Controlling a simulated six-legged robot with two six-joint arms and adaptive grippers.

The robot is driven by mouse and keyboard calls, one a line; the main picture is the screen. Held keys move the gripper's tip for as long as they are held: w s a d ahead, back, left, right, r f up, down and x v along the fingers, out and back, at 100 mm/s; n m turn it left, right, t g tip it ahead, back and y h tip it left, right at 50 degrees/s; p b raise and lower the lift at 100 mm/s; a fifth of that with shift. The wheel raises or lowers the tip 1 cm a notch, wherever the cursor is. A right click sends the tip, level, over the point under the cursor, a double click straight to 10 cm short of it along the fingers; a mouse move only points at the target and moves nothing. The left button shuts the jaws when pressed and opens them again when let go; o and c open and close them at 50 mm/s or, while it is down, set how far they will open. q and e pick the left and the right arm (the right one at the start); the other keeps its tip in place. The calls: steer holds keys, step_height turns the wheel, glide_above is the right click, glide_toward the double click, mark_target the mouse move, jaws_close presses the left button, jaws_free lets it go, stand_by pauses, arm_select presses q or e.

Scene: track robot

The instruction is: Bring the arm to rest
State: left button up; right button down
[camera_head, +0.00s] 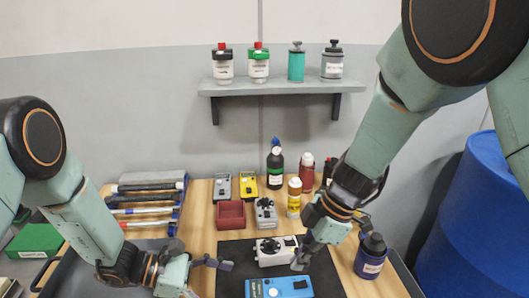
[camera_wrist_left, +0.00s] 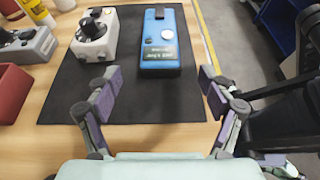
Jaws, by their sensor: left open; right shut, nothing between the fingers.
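My left gripper (camera_head: 218,264) reaches in low from the left in the head view, over the left edge of the black mat. In the left wrist view the left gripper (camera_wrist_left: 157,90) has its fingers wide apart with nothing between them. My right gripper (camera_head: 301,260) hangs down from the upper right, shut and empty, beside a white device with a black knob (camera_head: 275,250). I cannot tell whether it touches that device. A blue device (camera_head: 280,288) lies on the mat below it; it also shows ahead of the left fingers in the left wrist view (camera_wrist_left: 160,40).
A dark blue bottle (camera_head: 371,257) stands right of the right gripper. A blue barrel (camera_head: 480,220) stands at far right.

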mark_target(256, 289)
arm_select(q)
steer(key=shift+v, duration=2.05)
steer(key=x, duration=1.1)
steer(key=shift+d+f, duration=0.15)
steer(key=shift+d, duration=0.1)
steer(key=shift+d+f, duration=0.1)
steer(key=shift+d, duration=0.15)
arm_select(e)
steer(key=shift+f, duration=0.15)
arm_select(q)
steer(key=shift+a, duration=0.1)
arm_select(e)
steer(key=shift+f, duration=0.65)
steer(key=shift+r, duration=0.1)
